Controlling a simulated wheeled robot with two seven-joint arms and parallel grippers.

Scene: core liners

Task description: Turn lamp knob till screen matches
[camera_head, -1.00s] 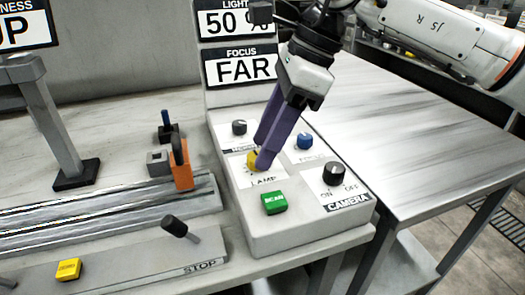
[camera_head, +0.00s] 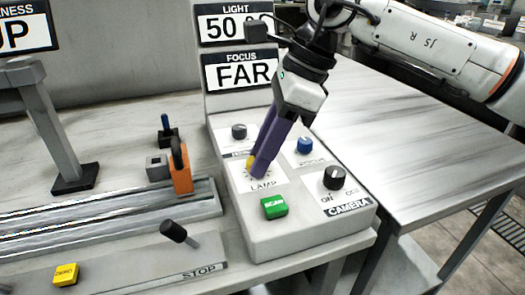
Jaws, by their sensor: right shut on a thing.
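The yellow lamp knob (camera_head: 251,162) sits above the LAMP label on the sloped control box (camera_head: 272,233). The purple fingers of my right gripper (camera_head: 258,170) reach down from above and are shut on it, hiding most of it. The light screen (camera_head: 226,27) stands behind the box and reads 50, with its right end hidden by my arm. The focus screen (camera_head: 240,72) below it reads FAR. My left gripper is not in view.
Close around the lamp knob are a grey knob (camera_head: 239,132), the blue focus knob (camera_head: 305,145), the green SCAN button (camera_head: 274,207) and the black camera knob (camera_head: 334,177). A rail with an orange part (camera_head: 181,172) lies to the left.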

